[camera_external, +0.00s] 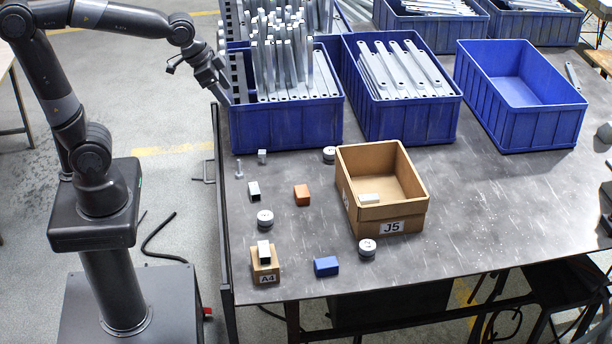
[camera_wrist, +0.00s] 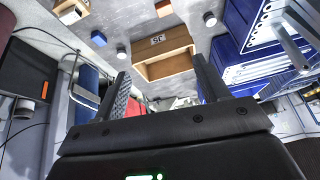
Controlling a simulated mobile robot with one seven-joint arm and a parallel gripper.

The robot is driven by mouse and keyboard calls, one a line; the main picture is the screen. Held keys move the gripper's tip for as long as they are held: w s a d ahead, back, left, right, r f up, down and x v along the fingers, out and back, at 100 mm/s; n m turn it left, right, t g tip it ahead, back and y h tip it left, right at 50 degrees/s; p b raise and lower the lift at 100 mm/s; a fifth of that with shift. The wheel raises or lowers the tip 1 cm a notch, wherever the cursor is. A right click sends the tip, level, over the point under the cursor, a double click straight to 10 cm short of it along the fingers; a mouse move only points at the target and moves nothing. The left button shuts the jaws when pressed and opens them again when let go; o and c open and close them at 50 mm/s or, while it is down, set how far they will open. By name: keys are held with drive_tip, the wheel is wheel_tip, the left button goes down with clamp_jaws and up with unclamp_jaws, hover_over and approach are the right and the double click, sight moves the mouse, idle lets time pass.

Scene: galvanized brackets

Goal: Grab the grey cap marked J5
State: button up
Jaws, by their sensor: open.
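Three round grey caps lie on the table in the external view: one at the box's back left corner (camera_external: 329,154), one left of the box (camera_external: 265,219), and one by the box's front edge (camera_external: 367,248). Their top markings are too small to read, so I cannot tell which is J5. A J5 label shows on the front of the open cardboard box (camera_external: 391,228). Two caps show in the wrist view (camera_wrist: 121,52) (camera_wrist: 210,19). My gripper (camera_external: 224,88) is open and empty, beside the left blue crate, well away from the caps; its fingers also show in the wrist view (camera_wrist: 160,75).
Blue crates of metal brackets (camera_external: 285,125) (camera_external: 408,118) and an empty blue crate (camera_external: 530,125) line the back. An orange block (camera_external: 302,195), a blue block (camera_external: 326,267), a small box labelled A4 (camera_external: 265,270) and small metal parts stand about. The right front table is clear.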

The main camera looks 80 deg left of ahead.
drive_tip(key=w+a+f, duration=0.2)
drive_tip(key=w, duration=0.3)
drive_tip(key=w+a+f, duration=0.3)
drive_tip(key=w, duration=0.3)
drive_tip(key=m, duration=0.1)
approach(330, 150)
drive_tip(key=shift+g+y, duration=0.3)
drive_tip(key=f, duration=0.1)
drive_tip(key=w+f, duration=0.1)
drive_tip(key=d+f, duration=0.1)
drive_tip(key=shift+w+f, duration=0.25)
drive_tip(key=shift+f, duration=0.1)
drive_tip(key=shift+w+a+x, duration=0.1)
drive_tip(key=shift+a+x, duration=0.05)
drive_tip(key=shift+x, duration=1.2)
drive_tip(key=shift+w+a+x, duration=0.1)
drive_tip(key=shift+a+x, duration=0.05)
drive_tip(key=shift+x, duration=1.2)
drive_tip(key=shift+r, duration=0.1)
drive_tip(key=c, duration=1.1)
drive_tip(key=shift+r, duration=0.1)
